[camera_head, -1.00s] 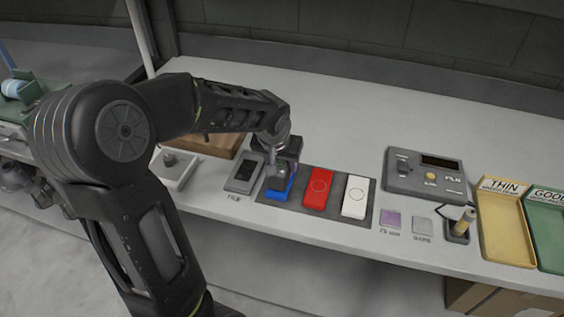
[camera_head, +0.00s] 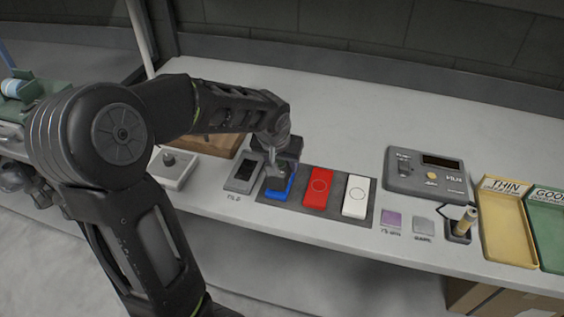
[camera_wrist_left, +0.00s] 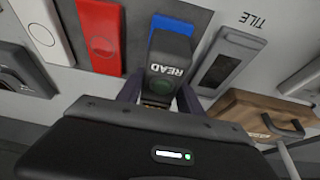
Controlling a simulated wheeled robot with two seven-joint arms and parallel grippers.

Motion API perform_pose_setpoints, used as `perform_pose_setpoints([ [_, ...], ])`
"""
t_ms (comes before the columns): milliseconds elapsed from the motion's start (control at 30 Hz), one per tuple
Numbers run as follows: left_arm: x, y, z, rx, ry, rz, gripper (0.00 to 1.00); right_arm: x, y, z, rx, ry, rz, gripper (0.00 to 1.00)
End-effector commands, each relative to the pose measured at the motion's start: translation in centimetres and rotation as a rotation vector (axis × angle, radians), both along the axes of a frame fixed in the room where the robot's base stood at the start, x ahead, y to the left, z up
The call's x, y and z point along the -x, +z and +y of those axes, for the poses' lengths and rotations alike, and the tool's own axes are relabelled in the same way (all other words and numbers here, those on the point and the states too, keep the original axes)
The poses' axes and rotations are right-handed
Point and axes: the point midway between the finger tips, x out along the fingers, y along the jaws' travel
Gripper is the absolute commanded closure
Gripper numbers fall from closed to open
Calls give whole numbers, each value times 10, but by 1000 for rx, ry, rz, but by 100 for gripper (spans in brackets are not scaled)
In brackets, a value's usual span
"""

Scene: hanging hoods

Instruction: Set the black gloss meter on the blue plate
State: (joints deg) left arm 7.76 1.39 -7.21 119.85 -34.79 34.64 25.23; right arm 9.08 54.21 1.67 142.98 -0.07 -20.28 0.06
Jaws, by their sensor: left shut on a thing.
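The black gloss meter (camera_wrist_left: 168,58), a dark block with a round button and the word READ, is between the fingers of my left gripper (camera_wrist_left: 158,98) in the left wrist view. The gripper is shut on it. In the head view my left gripper (camera_head: 272,165) is at the left end of the dark mat and hides most of the meter. The blue plate (camera_head: 277,194) shows in part below and right of the gripper; it also shows beyond the meter in the left wrist view (camera_wrist_left: 180,24). I cannot tell whether meter and plate touch. My right gripper is out of view.
A red plate (camera_head: 318,188) and a white plate (camera_head: 356,196) lie right of the blue one on the dark mat (camera_head: 337,194). The tile holder (camera_head: 243,174) is close left. A grey console (camera_head: 428,175) and trays (camera_head: 505,225) stand further right. The back bench is clear.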

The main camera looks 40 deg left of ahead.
Motion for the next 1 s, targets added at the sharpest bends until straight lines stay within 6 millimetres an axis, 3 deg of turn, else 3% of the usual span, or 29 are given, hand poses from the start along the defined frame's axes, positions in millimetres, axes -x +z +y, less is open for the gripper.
perform_pose_setpoints([
  [467, -1, -10, 0, -1, 0, -2, 100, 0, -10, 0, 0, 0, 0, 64],
  [500, -1, -9, 0, 0, 0, -3, 54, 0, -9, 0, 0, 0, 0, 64],
  [800, 0, -9, 0, 0, 0, -1, 31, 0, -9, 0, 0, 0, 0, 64],
  [1000, 1, -10, 0, 1, 0, 3, 31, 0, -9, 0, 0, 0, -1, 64],
])
